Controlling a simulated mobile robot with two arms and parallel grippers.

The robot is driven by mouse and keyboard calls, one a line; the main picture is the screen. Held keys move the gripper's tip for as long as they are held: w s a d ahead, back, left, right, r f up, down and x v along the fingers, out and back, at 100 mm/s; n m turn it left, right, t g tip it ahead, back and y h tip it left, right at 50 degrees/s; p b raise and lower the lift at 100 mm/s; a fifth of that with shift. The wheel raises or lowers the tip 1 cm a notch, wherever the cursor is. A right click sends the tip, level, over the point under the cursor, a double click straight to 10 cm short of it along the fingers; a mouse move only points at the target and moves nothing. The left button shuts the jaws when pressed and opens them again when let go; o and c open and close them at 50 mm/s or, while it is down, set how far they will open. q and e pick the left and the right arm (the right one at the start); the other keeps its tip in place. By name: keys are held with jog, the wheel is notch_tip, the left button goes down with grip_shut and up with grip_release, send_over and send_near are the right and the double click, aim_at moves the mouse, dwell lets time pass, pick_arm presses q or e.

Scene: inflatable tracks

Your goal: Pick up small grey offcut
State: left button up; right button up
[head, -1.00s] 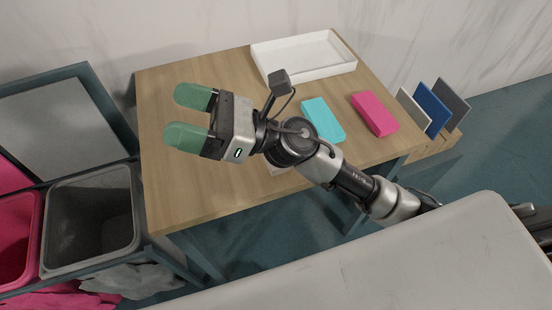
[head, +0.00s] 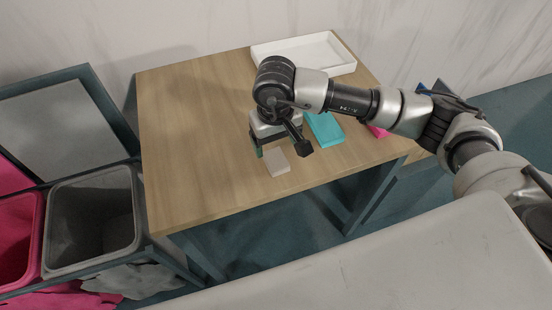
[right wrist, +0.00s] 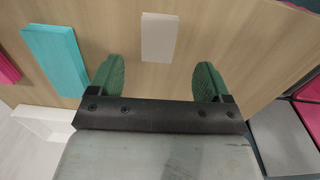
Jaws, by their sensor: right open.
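The small grey offcut (head: 277,163) is a pale, light-grey block lying flat on the wooden table (head: 190,130), near its front edge. In the right wrist view the offcut (right wrist: 159,37) lies beyond the fingertips, centred between the two fingers and apart from them. My right gripper (head: 276,148) points down at the table, just behind the offcut in the head view; one green finger shows there, the other is mostly hidden. In the right wrist view my right gripper (right wrist: 159,77) is open and empty. My left gripper is not in view.
A teal block (head: 325,129) and a pink block (head: 378,132), partly hidden by my arm, lie to the right. A white tray (head: 335,62) is at the back. A grey bin (head: 65,205) and a pink bin (head: 18,240) stand left. The table's left part is clear.

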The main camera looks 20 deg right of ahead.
aim_at(276, 159)
jog(key=shift+f, duration=0.85)
notch_tip(276, 159, down, 4)
jog(key=shift+w+f+p, duration=0.1)
jog(key=shift+w+p, duration=0.05)
jog(key=shift+p, duration=0.85)
jog(key=shift+d+f, duration=0.1)
jog(key=shift+f, duration=0.5)
jog(key=c, duration=1)
jog(key=shift+w+r, duration=0.1)
